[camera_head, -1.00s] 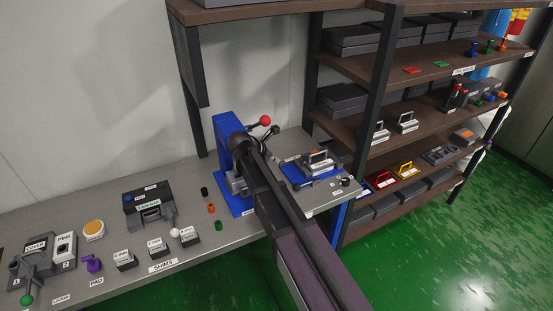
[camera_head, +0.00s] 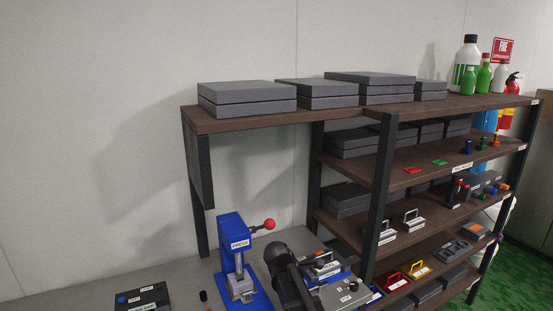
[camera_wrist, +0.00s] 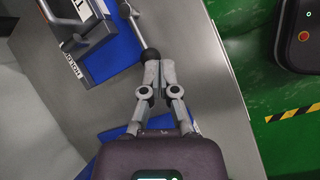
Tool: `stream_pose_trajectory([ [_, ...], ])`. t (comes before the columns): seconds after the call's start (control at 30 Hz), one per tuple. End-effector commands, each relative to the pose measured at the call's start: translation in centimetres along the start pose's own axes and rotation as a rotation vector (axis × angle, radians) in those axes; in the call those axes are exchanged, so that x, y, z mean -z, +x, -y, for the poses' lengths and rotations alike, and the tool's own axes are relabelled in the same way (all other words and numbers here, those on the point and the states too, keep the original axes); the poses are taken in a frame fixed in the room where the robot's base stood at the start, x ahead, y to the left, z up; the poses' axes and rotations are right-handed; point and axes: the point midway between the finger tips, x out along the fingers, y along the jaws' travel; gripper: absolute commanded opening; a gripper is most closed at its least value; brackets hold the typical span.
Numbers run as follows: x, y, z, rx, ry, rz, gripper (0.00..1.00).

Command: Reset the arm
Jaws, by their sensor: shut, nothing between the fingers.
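My gripper (camera_wrist: 158,75) shows in the wrist view with its two grey fingers together and nothing between them. Its tips are close to a black ball knob (camera_wrist: 150,56) at the end of a metal rod; I cannot tell whether they touch. In the head view my dark arm comes up from the bottom edge, just right of the blue press (camera_head: 236,258), and partly covers the blue-based fixture (camera_head: 345,293). My fingers are not distinguishable there.
The grey bench (camera_head: 200,277) runs along the wall. A dark shelf unit (camera_head: 383,200) with several grey boxes stands close on the right. A high wooden shelf (camera_head: 235,120) overhangs the bench. Green floor (camera_wrist: 260,60) lies beyond the bench edge in the wrist view.

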Motion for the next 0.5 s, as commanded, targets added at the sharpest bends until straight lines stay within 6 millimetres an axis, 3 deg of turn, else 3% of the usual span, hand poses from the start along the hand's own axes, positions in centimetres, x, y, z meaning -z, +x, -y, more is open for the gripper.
stream_pose_trajectory([
  [0.03,-1.0,0.4,1.5,0.026,0.085,-0.020,0.00],
  [0.5,-6.3,2.3,10.9,0.312,0.899,-0.144,0.00],
])
